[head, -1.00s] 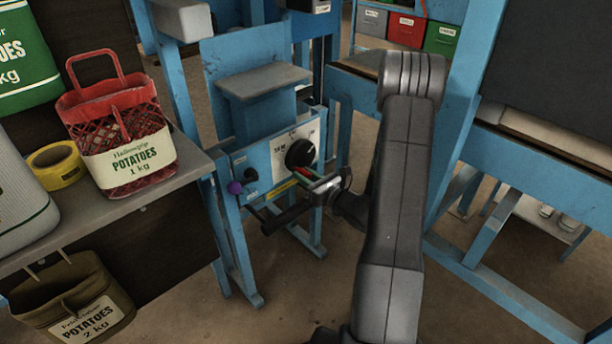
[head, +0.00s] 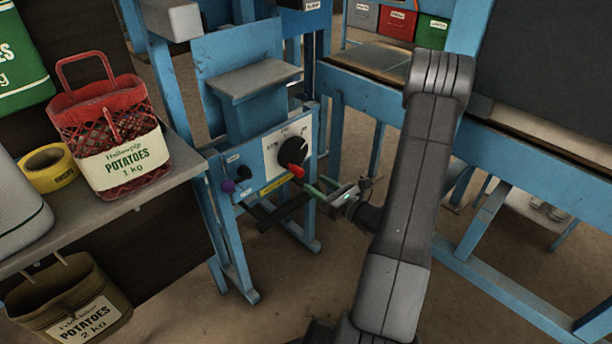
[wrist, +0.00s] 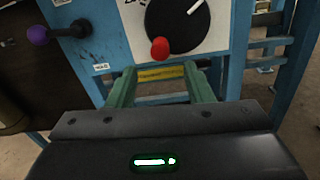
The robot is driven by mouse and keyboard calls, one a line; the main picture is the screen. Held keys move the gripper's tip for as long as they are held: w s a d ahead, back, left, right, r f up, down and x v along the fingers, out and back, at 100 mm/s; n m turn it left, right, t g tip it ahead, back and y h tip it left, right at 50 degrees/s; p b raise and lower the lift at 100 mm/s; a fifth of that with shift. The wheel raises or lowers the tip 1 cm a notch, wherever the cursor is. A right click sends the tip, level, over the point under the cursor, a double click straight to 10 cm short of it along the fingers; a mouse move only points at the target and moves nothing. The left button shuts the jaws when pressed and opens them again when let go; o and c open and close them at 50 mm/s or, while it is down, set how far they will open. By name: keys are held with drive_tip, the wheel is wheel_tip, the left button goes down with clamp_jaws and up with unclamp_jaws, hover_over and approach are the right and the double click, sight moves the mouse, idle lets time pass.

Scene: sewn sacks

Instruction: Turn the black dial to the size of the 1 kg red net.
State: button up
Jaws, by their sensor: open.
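The black dial (head: 294,149) sits on a white plate on the front of the blue machine (head: 241,164). The dial also shows at the top of the wrist view (wrist: 180,22), with a white pointer line toward its upper right. A red knob (wrist: 160,49) is at its lower left edge. The plate's marks are too small or cut off to read. My gripper (head: 305,184) is open and empty, with its green fingers (wrist: 162,85) just below and in front of the dial, apart from it. The red net (head: 112,130), labelled "POTATOES 1 kg", stands on the shelf at left.
Yellow tape (head: 48,168) and other sacks are on the left shelf. A brown 2 kg sack (head: 72,299) hangs below. Blue framing stands right of the machine.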

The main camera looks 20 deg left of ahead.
sight(302, 175)
drive_tip(key=shift+v, duration=2.75)
drive_tip(key=b+x, duration=0.1)
drive_tip(key=x, duration=1.2)
drive_tip(key=shift+w+a, duration=0.1)
drive_tip(key=shift+a, duration=0.3)
drive_tip(key=shift+w+n+b, duration=0.1)
drive_tip(key=shift+n+b, duration=0.2)
